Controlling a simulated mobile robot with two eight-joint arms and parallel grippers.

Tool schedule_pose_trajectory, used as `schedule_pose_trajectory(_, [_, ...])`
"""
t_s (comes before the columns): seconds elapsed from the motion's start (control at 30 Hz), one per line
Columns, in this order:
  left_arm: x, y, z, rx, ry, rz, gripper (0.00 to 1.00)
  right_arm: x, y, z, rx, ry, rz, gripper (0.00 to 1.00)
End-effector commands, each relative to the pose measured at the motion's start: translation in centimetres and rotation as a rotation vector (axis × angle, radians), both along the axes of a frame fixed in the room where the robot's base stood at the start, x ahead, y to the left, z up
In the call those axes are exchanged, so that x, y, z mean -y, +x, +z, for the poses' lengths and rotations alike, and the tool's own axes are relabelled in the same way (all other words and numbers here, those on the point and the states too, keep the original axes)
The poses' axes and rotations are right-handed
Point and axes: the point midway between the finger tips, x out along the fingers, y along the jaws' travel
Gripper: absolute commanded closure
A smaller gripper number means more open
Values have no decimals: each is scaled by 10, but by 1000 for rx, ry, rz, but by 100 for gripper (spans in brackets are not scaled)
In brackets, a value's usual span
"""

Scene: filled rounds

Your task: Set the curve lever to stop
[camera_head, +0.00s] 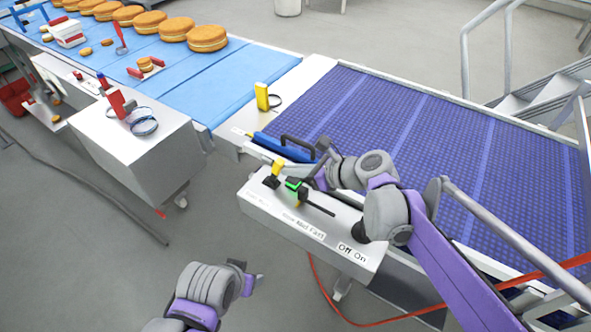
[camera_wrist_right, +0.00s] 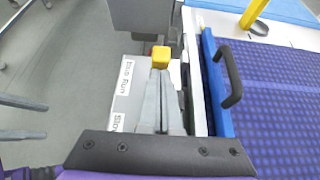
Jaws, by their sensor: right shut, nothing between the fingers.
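The curve lever (camera_head: 278,168), with a yellow knob, stands on the white control box (camera_head: 257,203). In the right wrist view its knob (camera_wrist_right: 160,57) is level with the upper end of the Stop/Run label (camera_wrist_right: 125,77); I cannot tell its exact setting. My right gripper (camera_head: 303,174) is shut and empty, its fingertips (camera_wrist_right: 160,75) right at the knob; touching or just apart is unclear. The lever's shaft is mostly hidden in the wrist view. My left gripper (camera_head: 250,274) is below left of the box, its fingers (camera_wrist_right: 24,120) apart and empty.
A green-topped lever (camera_head: 294,185) is close beside, along the Slow/Med/Fast label. A black Off/On knob (camera_head: 361,231) sits at the box's right end. A blue bar with a black handle (camera_head: 290,146) lies behind, along the purple belt (camera_head: 400,130). Floor left of the box is clear.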

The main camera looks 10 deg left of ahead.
Motion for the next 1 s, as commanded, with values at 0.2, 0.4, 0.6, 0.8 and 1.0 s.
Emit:
schedule_pose_trajectory(0.2, [0,5,24,10,0,0,43,-19,7,17,-51,-155,5,100])
schedule_pose_trajectory(0.4, [0,9,40,18,0,0,43,-39,14,24,-114,-326,5,100])
schedule_pose_trajectory(0.6, [0,12,48,22,0,0,43,-55,20,24,-165,-461,1,100])
schedule_pose_trajectory(0.8, [0,12,51,23,0,0,43,-67,25,23,-164,-455,1,100])
schedule_pose_trajectory(1.0, [0,12,51,24,0,0,43,-75,27,22,-165,-454,0,100])
